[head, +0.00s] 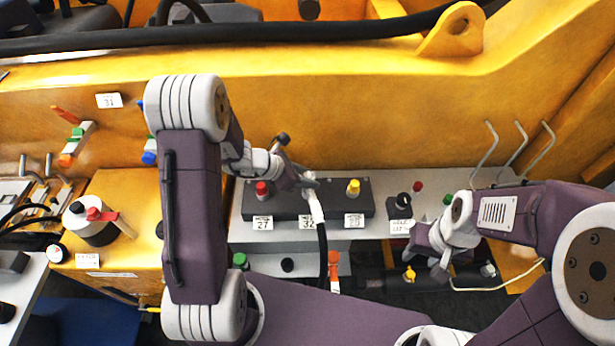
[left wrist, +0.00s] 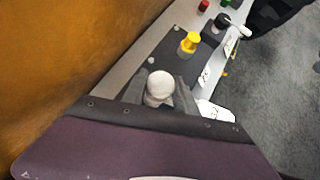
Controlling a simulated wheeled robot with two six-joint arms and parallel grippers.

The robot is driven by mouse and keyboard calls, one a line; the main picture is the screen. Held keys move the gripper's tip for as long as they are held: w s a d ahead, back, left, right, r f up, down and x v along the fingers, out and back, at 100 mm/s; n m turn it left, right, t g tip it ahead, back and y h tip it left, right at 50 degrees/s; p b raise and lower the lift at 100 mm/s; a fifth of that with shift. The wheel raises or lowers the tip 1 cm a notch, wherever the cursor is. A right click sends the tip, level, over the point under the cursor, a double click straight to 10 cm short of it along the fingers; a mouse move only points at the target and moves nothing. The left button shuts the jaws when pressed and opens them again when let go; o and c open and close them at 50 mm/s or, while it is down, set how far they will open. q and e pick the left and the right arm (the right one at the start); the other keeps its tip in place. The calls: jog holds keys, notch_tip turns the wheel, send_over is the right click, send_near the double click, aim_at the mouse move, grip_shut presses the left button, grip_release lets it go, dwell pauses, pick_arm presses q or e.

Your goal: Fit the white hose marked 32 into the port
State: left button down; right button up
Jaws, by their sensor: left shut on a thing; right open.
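My left gripper (head: 308,181) is shut on the white hose (head: 316,208), whose white end stands over the dark port block (head: 333,209). A black length runs down from the white part toward the front. The label 32 (head: 307,222) is at the middle of the block's front; the port behind it is hidden, so I cannot tell whether the hose end is in it. In the left wrist view the white hose's round end (left wrist: 159,87) shows between the two fingers. My right gripper (head: 426,257) is open and empty, right of the block.
A red fitting (head: 262,190) over label 27 and a yellow fitting (head: 353,188) stand either side of the hose on the block. A black-knobbed part (head: 403,201) and bent metal hooks (head: 515,145) are farther right. The yellow wall (head: 330,120) rises close behind.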

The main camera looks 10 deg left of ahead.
pick_arm(q)
jog(key=shift+f+b, duration=0.8)
jog(key=shift+f, duration=0.05)
jog(key=c, duration=0.9)
grip_release()
jog(key=v, duration=0.9)
jog(key=shift+p, duration=0.4)
jog(key=shift+s, duration=0.1)
